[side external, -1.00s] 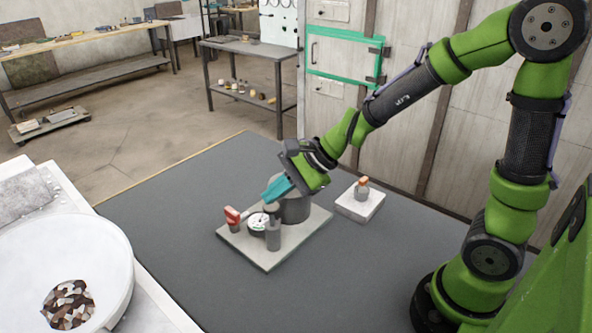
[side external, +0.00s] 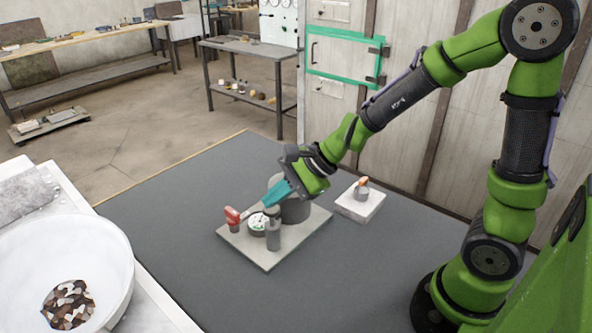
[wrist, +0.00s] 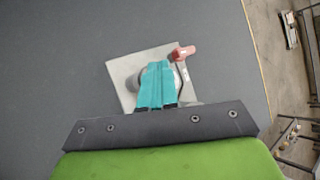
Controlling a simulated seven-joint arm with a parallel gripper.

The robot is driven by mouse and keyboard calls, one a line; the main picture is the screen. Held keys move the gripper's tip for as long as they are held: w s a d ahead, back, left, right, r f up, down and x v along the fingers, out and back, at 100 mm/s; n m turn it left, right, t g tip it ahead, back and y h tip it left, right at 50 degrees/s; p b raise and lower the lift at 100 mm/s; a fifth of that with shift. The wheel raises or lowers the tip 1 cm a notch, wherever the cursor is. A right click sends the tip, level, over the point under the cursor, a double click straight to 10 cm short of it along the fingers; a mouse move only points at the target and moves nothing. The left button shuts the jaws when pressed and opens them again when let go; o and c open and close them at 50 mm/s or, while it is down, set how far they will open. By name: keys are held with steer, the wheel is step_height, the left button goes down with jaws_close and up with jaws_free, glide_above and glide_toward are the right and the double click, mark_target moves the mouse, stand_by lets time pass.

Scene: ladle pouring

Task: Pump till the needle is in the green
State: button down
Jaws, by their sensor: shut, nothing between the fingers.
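My gripper (side external: 266,203) is shut and empty, its teal fingers angled down over the pump unit. The fingers also show in the wrist view (wrist: 158,66). The unit stands on a pale square base plate (side external: 266,261), also in the wrist view (wrist: 120,85). It has a wide grey cylinder (side external: 296,211), a slimmer grey post (side external: 273,238) and a small round gauge (side external: 257,226) with a white face. The needle and green zone are too small to read. A red handle (side external: 232,216) is at the plate's left. I cannot tell whether the fingertips touch the unit.
A small pale block (side external: 360,207) with an orange-topped grey piece (side external: 361,187) sits right of the plate. A white bowl (side external: 110,285) with brown pieces is at the lower left. The dark grey tabletop (side external: 170,220) around the plate is mostly clear.

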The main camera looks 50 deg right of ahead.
steer(key=shift+f, duration=1.35)
stand_by(0.7)
steer(key=shift+r, duration=2.3)
steer(key=shift+r, duration=2.5)
steer(key=shift+s, duration=0.1)
steer(key=n+g+h, duration=0.1)
steer(key=n, duration=0.6)
glide_toward(277, 209)
steer(key=a+r, duration=0.2)
steer(key=a, duration=0.1)
steer(key=s+d+r+n+t+h, duration=0.1)
steer(key=s+d+r+n+h, duration=0.2)
steer(key=s+n, duration=0.4)
steer(key=s+d+r, duration=0.1)
steer(key=s, duration=0.1)
steer(key=shift+s+r+n, duration=0.2)
steer(key=shift+s+n, duration=0.05)
steer(key=shift+n, duration=0.05)
